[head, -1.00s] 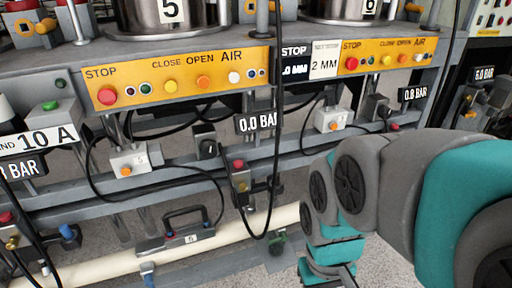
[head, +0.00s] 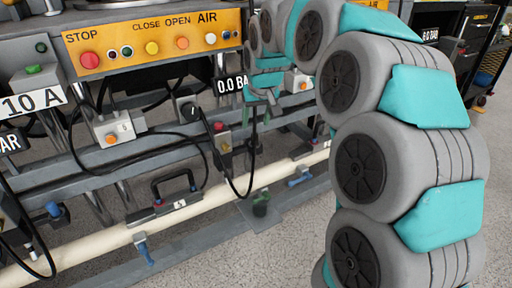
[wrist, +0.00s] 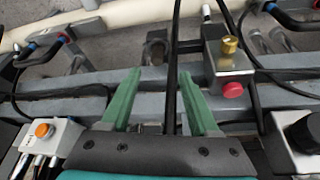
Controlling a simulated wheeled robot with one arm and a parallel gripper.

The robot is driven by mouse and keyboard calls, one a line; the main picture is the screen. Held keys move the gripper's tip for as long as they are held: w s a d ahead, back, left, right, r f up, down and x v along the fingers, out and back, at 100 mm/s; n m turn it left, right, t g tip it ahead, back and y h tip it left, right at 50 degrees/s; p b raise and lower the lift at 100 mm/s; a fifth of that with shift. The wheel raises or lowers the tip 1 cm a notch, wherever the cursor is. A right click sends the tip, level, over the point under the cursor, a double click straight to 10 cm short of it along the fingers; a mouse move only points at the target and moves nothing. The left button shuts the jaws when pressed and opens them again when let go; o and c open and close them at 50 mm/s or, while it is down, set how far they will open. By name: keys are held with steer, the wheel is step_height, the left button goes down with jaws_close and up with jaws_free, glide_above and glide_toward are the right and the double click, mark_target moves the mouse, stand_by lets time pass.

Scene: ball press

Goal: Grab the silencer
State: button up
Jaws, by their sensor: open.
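Nothing is labelled as a silencer. A small brass fitting (wrist: 229,46) on a grey valve box (wrist: 228,66) could be it, but I cannot be sure. The box also carries a red knob (wrist: 233,90). In the head view the same kind of box (head: 222,142) hangs below the 0.0 BAR sign. My gripper (wrist: 160,80) is open, with two green fingers apart. The brass fitting is to the right of the fingers in the wrist view and outside them. A black cable passes through the gap between the fingers; I cannot tell its depth.
Grey horizontal rails (wrist: 50,103) run behind the fingers. A button box (wrist: 45,138) and a black knob box (wrist: 300,135) flank my gripper. Loose black cables hang around the valve box. A cream pipe (head: 110,248) runs low along the frame. Floor is clear at lower middle.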

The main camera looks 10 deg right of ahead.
mark_target(255, 134)
steer(key=shift+x, duration=3.95)
steer(key=shift+d, duration=0.2)
steer(key=shift+c, duration=0.2)
jaws_close()
